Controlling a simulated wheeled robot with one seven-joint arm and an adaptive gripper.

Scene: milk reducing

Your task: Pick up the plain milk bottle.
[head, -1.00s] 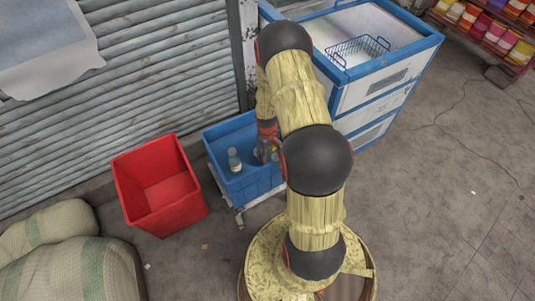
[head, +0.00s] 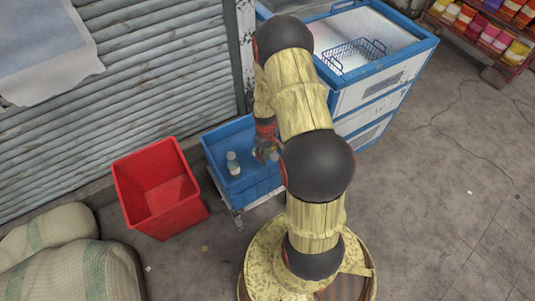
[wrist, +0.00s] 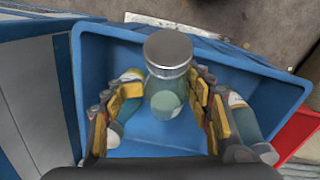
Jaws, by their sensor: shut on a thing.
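A plain bottle with a silver cap (wrist: 168,62) stands between my fingers in the wrist view, inside the blue crate; it has no visible label. My gripper (wrist: 166,98) is shut on this bottle, one yellow-padded finger on each side. In the head view my gripper (head: 265,152) is low at the crate's right part, largely hidden by my arm. A second bottle (wrist: 242,115) with a pale label leans right of my fingers. Another bottle (wrist: 128,82) lies partly hidden behind my left finger. One bottle (head: 233,164) stands clear of my gripper in the head view.
The blue crate (head: 240,193) has walls close around my gripper. A red bin (head: 160,222) stands to its left. A blue-and-white freezer (head: 362,98) with a wire basket stands behind right. Sacks (head: 70,265) lie front left. The floor on the right is open.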

